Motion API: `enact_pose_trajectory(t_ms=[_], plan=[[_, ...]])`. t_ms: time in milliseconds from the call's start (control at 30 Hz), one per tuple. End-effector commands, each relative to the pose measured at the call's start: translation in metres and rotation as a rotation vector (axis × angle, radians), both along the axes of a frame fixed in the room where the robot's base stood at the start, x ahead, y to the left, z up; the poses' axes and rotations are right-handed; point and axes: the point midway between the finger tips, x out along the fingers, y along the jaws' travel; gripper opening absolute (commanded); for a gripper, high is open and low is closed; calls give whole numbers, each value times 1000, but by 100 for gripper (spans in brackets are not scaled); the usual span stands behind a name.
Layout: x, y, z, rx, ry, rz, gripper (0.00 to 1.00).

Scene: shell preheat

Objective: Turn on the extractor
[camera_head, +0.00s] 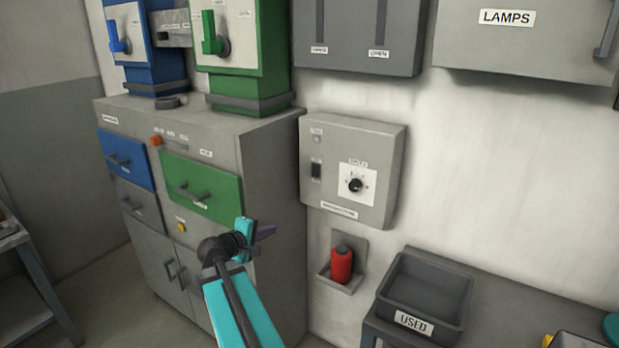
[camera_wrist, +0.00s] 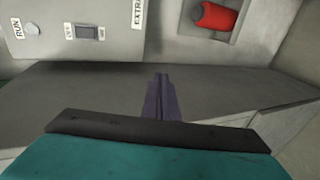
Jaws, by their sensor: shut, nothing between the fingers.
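The grey control box (camera_head: 385,150) is on the wall right of the cabinet. It has a small dark rocker switch (camera_head: 316,171), a small lamp (camera_head: 317,139) above it and a black dial (camera_head: 355,185) on a white plate. The wrist view shows part of the box (camera_wrist: 118,50) sideways, with a label beginning "EXTRA", the switch (camera_wrist: 83,32) and a pale, unlit-looking lamp (camera_wrist: 33,27) marked RUN. My gripper (camera_head: 265,231) is shut and empty, in front of the cabinet, below and left of the box. Its dark fingers (camera_wrist: 160,85) are together and apart from the switch.
The cabinet (camera_head: 272,170) with blue and green drawers stands left of the box. A red cylinder (camera_head: 342,264) sits in a wall holder below it. A dark bin (camera_head: 425,290) marked USED is lower right. A cabinet marked LAMPS (camera_head: 540,50) hangs upper right.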

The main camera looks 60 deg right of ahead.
Motion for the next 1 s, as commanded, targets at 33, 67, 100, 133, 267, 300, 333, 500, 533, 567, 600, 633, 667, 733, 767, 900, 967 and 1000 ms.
enact_pose_trajectory(t_ms=[33,67,100,133,267,300,333,500,533,567,600,633,667,733,767,900,967,1000], plan=[[-5,-12,28,-42,-5,-9,0],[-9,-19,41,-67,-3,-13,0],[-13,-26,59,-98,-1,-19,0],[-16,-30,70,-118,-1,-23,0],[-26,-45,109,-188,7,-36,0],[-29,-48,117,-203,9,-39,0],[-30,-50,121,-212,9,-41,0],[-34,-53,131,-231,13,-45,0],[-34,-53,131,-231,13,-46,0],[-34,-53,131,-231,13,-45,0],[-34,-53,131,-230,13,-45,0],[-34,-53,131,-230,13,-45,0],[-34,-53,130,-230,13,-45,0],[-34,-53,130,-230,13,-45,0],[-34,-53,130,-229,13,-46,0],[-33,-56,130,-229,13,-46,0],[-33,-59,130,-229,13,-47,0],[-33,-62,130,-229,13,-47,0]])
